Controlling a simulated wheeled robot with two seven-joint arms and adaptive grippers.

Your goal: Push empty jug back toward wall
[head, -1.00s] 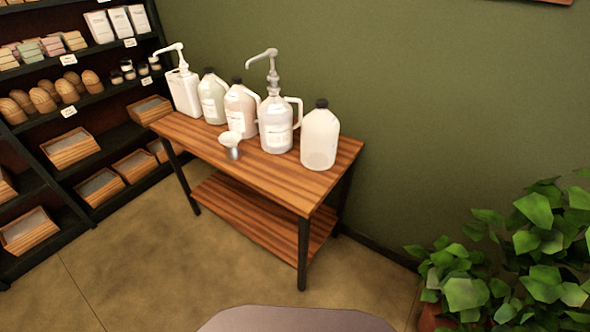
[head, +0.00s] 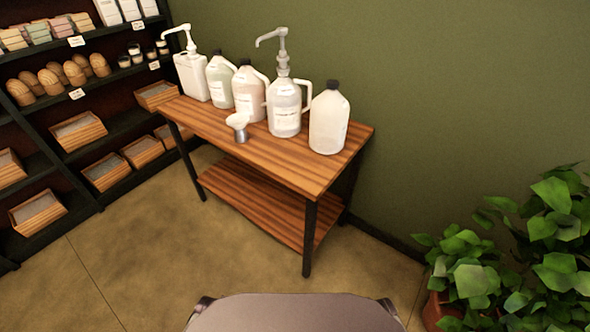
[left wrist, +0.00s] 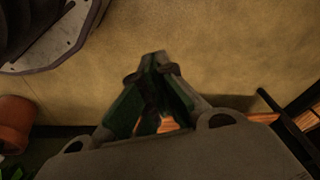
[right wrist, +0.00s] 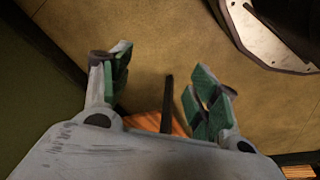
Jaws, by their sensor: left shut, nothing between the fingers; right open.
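In the head view, jugs stand in a row on a wooden table (head: 260,157) along the green wall. At the right end is a whitish translucent jug (head: 328,122) with a black cap. Left of it stands a clear handled jug (head: 285,112) with a tall pump; its contents are hard to tell. My left gripper (left wrist: 156,62) is shut and empty. My right gripper (right wrist: 160,82) is open and empty. Neither touches a jug.
Shelves (head: 75,90) with goods and wooden boxes fill the left. A potted plant (head: 500,265) stands at the lower right. The floor before the table is clear.

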